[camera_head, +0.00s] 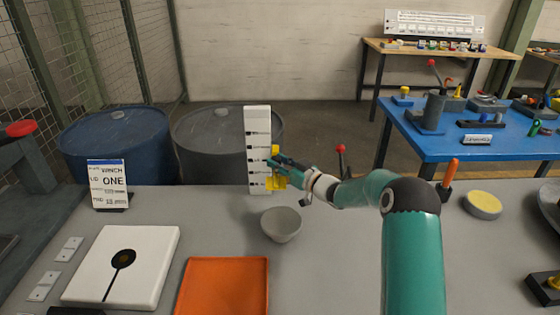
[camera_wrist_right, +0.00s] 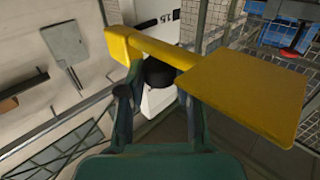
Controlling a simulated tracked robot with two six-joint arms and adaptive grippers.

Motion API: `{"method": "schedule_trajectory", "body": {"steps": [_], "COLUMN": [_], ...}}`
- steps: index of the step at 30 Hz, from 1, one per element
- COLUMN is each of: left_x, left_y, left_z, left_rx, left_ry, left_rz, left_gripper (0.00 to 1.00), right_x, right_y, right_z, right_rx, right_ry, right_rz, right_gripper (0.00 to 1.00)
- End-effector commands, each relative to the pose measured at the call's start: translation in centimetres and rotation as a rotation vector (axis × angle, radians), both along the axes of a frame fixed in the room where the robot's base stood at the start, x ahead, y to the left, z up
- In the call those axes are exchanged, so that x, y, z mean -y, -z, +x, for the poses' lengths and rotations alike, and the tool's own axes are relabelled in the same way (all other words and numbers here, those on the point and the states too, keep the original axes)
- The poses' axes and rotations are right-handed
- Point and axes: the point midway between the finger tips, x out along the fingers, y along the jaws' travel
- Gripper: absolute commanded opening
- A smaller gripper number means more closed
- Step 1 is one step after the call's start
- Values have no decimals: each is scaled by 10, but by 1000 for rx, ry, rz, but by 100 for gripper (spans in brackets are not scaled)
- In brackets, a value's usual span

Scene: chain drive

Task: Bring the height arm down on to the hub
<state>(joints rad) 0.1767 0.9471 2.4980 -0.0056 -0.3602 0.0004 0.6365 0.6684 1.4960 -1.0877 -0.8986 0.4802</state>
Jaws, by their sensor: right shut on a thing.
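The height arm (camera_head: 276,168) is a yellow piece on a tall white post with dark marks (camera_head: 257,130), at the back edge of the grey table. My right gripper (camera_head: 283,170) is shut on it, below the post's mid-height. In the right wrist view the height arm (camera_wrist_right: 245,95) shows as a narrow yellow bar and a broad flat plate, with the fingers of my right gripper (camera_wrist_right: 155,85) at the bar. I cannot tell which part is the hub; a black disc (camera_head: 124,258) lies on a white block (camera_head: 80,285). My left gripper is not in view.
A grey bowl (camera_head: 281,224) stands just in front of the post, with an orange tray (camera_head: 222,290) nearer. A sign card (camera_head: 108,182) stands at the back left. A red-knobbed lever (camera_head: 341,150) and an orange-handled tool (camera_head: 449,175) stand to the right of the post.

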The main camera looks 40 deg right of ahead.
Motion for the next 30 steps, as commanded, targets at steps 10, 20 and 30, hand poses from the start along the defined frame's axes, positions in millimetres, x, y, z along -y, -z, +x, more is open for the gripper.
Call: {"method": "schedule_trajectory", "body": {"steps": [10, 20, 30], "left_x": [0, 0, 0], "left_y": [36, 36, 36], "left_z": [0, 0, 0], "left_rx": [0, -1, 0], "left_ry": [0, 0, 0], "left_rz": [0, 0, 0], "left_gripper": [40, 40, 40], "right_x": [0, 1, 3], "right_y": [43, 43, 43], "right_z": [-2, -2, -3], "right_rx": [-1, -1, 0], "right_ry": [-3, -1, 2], "right_rz": [-2, -2, -2], "right_gripper": [0, 0, 60]}}
